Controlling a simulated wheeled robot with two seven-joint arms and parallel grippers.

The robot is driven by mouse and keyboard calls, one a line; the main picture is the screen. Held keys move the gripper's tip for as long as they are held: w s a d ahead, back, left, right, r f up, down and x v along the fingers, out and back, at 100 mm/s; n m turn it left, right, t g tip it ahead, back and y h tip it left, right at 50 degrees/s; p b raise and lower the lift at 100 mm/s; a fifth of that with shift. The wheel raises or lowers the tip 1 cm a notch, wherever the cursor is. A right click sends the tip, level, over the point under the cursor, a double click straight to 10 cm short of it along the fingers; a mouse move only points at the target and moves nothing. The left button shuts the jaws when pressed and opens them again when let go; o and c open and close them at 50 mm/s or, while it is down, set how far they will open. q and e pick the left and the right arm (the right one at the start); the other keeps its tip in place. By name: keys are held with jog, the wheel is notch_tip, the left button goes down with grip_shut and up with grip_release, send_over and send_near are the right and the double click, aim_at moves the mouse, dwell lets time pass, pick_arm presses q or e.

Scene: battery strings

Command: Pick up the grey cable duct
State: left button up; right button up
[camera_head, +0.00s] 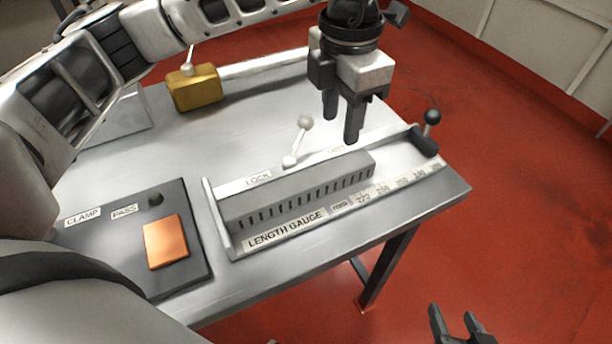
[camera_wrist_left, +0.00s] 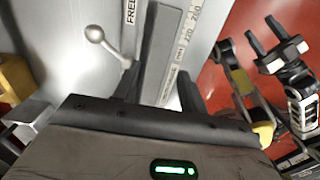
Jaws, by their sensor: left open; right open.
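The grey cable duct (camera_head: 300,190), a long block with a row of slots along its front, lies in the length gauge (camera_head: 290,238) on the metal table. My left gripper (camera_head: 342,127) is open and empty, pointing down above the right part of the duct, apart from it. In the left wrist view the duct (camera_wrist_left: 158,45) runs between the two spread fingers of the left gripper (camera_wrist_left: 160,88). My right gripper (camera_head: 458,325) is open and empty, low at the bottom right, off the table; it also shows in the left wrist view (camera_wrist_left: 280,45).
A white-knobbed lever (camera_head: 299,140) stands behind the duct, and a black-knobbed one (camera_head: 431,122) at the gauge's right end. A yellow block (camera_head: 194,88) is at the back left. A dark clamp plate (camera_head: 195,205) with an orange block (camera_head: 166,241) is at the left.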

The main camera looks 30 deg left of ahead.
aim_at(338, 167)
pick_arm(q)
notch_tip(338, 167, down, 6)
jog(key=shift+w+d+f+p, duration=0.1)
jog(key=shift+f+p, duration=0.05)
jog(key=shift+f, duration=1.25)
jog(key=shift+w+d+f+p, duration=0.1)
jog(key=shift+f+p, duration=0.05)
jog(key=shift+f, duration=1.25)
jog(key=c, duration=0.7)
